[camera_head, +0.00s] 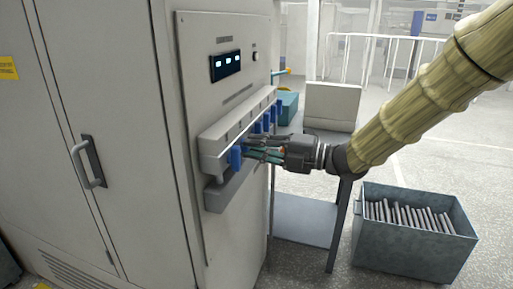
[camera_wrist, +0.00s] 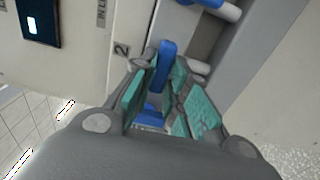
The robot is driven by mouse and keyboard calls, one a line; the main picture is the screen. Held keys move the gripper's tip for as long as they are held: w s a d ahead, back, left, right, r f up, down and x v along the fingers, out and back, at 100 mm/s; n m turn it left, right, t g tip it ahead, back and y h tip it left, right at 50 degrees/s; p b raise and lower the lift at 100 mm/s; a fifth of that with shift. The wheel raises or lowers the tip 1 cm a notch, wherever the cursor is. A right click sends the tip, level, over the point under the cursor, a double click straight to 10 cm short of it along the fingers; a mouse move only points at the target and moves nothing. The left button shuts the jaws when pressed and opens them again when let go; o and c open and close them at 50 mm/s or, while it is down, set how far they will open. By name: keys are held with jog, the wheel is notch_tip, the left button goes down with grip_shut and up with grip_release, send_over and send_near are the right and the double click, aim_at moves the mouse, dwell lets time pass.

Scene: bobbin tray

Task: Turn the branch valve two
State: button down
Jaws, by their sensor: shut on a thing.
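A row of blue valve handles runs along a pale manifold (camera_head: 212,140) on the cabinet front. My gripper (camera_head: 250,149) reaches in from the right, among the near handles. In the wrist view, the teal-padded fingers of my gripper (camera_wrist: 158,80) stand on both sides of a blue valve handle (camera_wrist: 166,58) and are shut on it. A label "2" (camera_wrist: 121,49) is on the pale face beside this handle. The fingers hide part of the handle and its stem.
Another blue handle (camera_head: 236,158) stands at the manifold's near end, close to my fingers. A display (camera_head: 226,65) is above the manifold. A grey bin of rods (camera_head: 415,252) stands on the floor at right. A low platform (camera_head: 303,218) lies below my arm.

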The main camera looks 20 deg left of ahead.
jog(key=c, duration=1.4)
grip_release()
jog(key=d, duration=1.2)
jog(key=shift+s, duration=0.2)
